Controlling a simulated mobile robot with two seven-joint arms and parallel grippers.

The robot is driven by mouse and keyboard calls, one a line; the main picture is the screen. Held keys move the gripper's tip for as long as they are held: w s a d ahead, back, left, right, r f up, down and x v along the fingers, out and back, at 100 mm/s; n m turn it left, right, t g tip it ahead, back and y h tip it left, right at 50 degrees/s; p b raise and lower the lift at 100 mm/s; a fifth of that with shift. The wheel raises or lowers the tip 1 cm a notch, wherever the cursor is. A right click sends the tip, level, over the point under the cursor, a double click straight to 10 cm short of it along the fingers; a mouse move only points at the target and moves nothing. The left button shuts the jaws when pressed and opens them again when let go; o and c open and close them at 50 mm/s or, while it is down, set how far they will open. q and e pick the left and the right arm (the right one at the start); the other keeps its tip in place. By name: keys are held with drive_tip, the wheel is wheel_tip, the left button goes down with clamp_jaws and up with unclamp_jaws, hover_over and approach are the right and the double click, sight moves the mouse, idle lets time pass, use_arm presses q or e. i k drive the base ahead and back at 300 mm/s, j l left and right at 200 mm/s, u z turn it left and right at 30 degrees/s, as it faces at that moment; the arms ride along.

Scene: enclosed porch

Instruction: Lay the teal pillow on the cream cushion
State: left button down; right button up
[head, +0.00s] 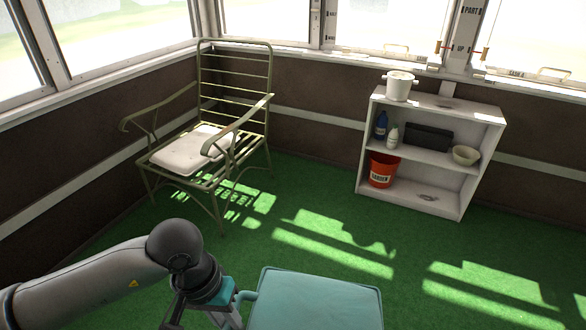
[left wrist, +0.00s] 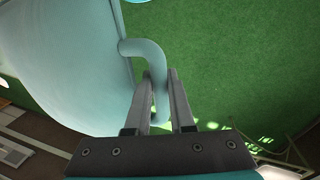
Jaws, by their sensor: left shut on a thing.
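The teal pillow (head: 315,302) is at the bottom middle of the head view, its lower part cut off by the frame. It has a loop on its left side. My left gripper (head: 232,310) is shut on that loop; the left wrist view shows the loop (left wrist: 157,60) passing between the fingers (left wrist: 162,98), with the pillow body (left wrist: 65,60) to the left. The cream cushion (head: 187,153) lies on the seat of the metal chair (head: 236,62), well beyond the pillow, with nothing on it. My right gripper is out of view.
The chair's armrests (head: 240,124) rise on both sides of the cushion. A white shelf (head: 440,106) with a red bucket (head: 383,171), bottles, a bowl and a white pot (head: 400,88) stands at the back right. The green floor (head: 300,190) between is clear.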

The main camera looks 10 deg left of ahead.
sight(195, 149)
drive_tip(key=i+j+u, duration=0.15)
drive_tip(key=i+u, duration=0.7)
drive_tip(key=i+l+u, duration=0.2)
drive_tip(key=i+u, duration=0.2)
drive_tip(key=i, duration=0.15)
drive_tip(key=i+z, duration=0.1)
drive_tip(key=i, duration=0.4)
drive_tip(key=i+j+z, duration=0.1)
drive_tip(key=i, duration=0.35)
drive_tip(key=i+j+z, duration=0.1)
drive_tip(key=i+j, duration=0.15)
drive_tip(key=i, duration=0.25)
drive_tip(key=i+j+z, duration=0.2)
drive_tip(key=i+z, duration=0.2)
drive_tip(key=i, duration=0.1)
